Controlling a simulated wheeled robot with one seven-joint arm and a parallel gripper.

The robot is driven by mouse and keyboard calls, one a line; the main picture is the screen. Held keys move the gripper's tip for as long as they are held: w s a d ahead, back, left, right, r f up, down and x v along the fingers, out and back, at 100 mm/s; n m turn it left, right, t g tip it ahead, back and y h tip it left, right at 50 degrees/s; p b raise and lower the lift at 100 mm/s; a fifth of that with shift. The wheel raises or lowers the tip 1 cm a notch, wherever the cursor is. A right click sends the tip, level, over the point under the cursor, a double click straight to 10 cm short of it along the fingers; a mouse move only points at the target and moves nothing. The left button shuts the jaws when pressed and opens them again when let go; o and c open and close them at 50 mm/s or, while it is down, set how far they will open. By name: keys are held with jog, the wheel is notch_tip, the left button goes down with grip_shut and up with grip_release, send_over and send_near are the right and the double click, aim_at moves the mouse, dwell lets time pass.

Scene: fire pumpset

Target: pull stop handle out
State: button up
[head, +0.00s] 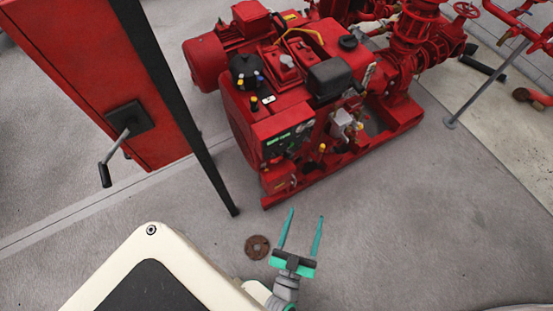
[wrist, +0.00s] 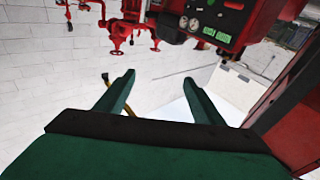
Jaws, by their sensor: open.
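My gripper (head: 306,214) is open and empty, its two teal fingers apart, in front of the red pumpset (head: 262,100) and clear of it. The wrist view shows the open fingers (wrist: 159,77) from behind with nothing between them. The pumpset's black control panel (head: 288,141) has green displays and gauges; it also shows in the wrist view (wrist: 214,26), beyond the fingers. Small yellow-topped parts (head: 322,148) sit near the panel. I cannot tell which part is the stop handle.
A red cabinet (head: 85,70) with a grey crank-like lever (head: 117,145) stands at the left, with a black post (head: 165,85) along its edge. A rusty round disc (head: 257,247) lies on the floor beside my gripper. Grey floor (head: 420,220) at the right is clear.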

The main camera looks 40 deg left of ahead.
jog(key=w+a+f+n+g+y, duration=0.4)
jog(key=w+a+f+n+y, duration=0.1)
jog(key=w+a+f+y, duration=0.25)
jog(key=n+g+y, duration=0.2)
jog(key=n+g, duration=0.2)
jog(key=g, duration=0.3)
send_near(276, 159)
jog(key=shift+g, duration=0.3)
jog(key=x, duration=1)
jog(key=shift+w+d+f, duration=0.1)
jog(key=shift+w+f, duration=0.15)
jog(key=c, duration=1.4)
jog(key=shift+c, duration=0.6)
